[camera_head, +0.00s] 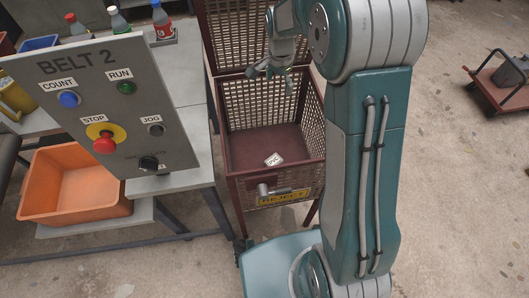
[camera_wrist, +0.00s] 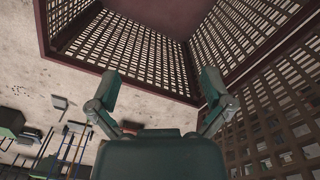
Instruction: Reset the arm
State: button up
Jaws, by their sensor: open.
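My gripper (camera_head: 270,70) hangs above the open-topped maroon lattice cage (camera_head: 315,120) marked REJECT. It is open and empty, with its two fingers (camera_wrist: 160,95) spread apart in the wrist view. A small white item with dark marks (camera_head: 274,159) lies on the cage floor, apart from my gripper. The cage's lattice walls also fill much of the wrist view (camera_wrist: 140,45). My teal and grey arm stands to the right of the cage in the head view.
A grey BELT 2 panel (camera_head: 100,100) with several buttons stands at the left. An orange bin (camera_head: 75,185) sits below it. Bottles (camera_head: 161,20) stand on a bench behind. A red cart (camera_head: 500,85) is at the far right.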

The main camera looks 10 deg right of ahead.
jog(key=s+r+n+t, duration=0.4)
jog(key=s+r+n, duration=0.5)
jog(key=s+r, duration=0.95)
jog(key=s+f+n+t, duration=0.1)
jog(key=s+f+n, duration=0.1)
jog(key=s, duration=0.7)
jog(key=shift+s+n+t, duration=0.15)
jog(key=shift+n+t, duration=0.15)
jog(key=shift+n, duration=0.2)
dwell(0.9)
